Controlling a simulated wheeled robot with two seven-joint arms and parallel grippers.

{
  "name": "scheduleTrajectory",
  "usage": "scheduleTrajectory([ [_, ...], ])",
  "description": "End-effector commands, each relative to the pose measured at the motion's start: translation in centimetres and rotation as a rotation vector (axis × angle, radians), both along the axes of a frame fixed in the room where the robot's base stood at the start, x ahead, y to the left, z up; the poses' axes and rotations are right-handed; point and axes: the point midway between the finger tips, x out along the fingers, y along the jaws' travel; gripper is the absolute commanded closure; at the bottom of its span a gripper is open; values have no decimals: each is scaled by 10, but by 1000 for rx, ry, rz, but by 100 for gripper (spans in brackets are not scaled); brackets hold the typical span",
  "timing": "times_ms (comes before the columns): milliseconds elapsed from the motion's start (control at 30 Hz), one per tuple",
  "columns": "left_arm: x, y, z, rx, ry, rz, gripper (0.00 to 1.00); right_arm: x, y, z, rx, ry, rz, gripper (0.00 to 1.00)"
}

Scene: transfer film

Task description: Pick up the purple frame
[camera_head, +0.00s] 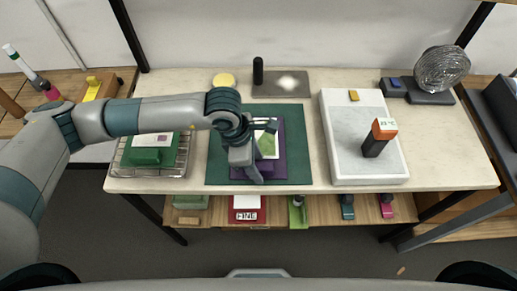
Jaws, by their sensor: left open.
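The purple frame (270,171) lies on a dark green mat (297,150) in the middle of the table. It holds a white and green screen-like area (268,146) inside its border. My left gripper (257,155) is above the frame, its jaws over the frame's left and middle part. It is open, and the arm and gripper hide the frame's left side. Whether a finger touches the frame cannot be told. My right gripper is not in view.
A wire rack (125,166) with a green item stands left. A white slab (340,150) with an orange-topped dark device (376,143) stands right. A dark tray (300,87), a black cylinder (258,71) and a yellow disc (223,80) are at the back. A lower shelf holds several tools.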

Motion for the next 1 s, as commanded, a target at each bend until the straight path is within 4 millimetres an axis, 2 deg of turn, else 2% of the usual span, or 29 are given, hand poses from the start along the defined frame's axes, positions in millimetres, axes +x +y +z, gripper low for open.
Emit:
scheduleTrajectory([
  [400, 0, 0, 0, 0, 0, 1, 53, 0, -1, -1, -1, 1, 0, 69],
  [600, 0, 0, 0, 0, 0, 1, 100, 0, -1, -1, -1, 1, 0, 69],
  [1000, 1, 0, 3, -1, -2, 1, 100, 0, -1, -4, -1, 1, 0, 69],
])
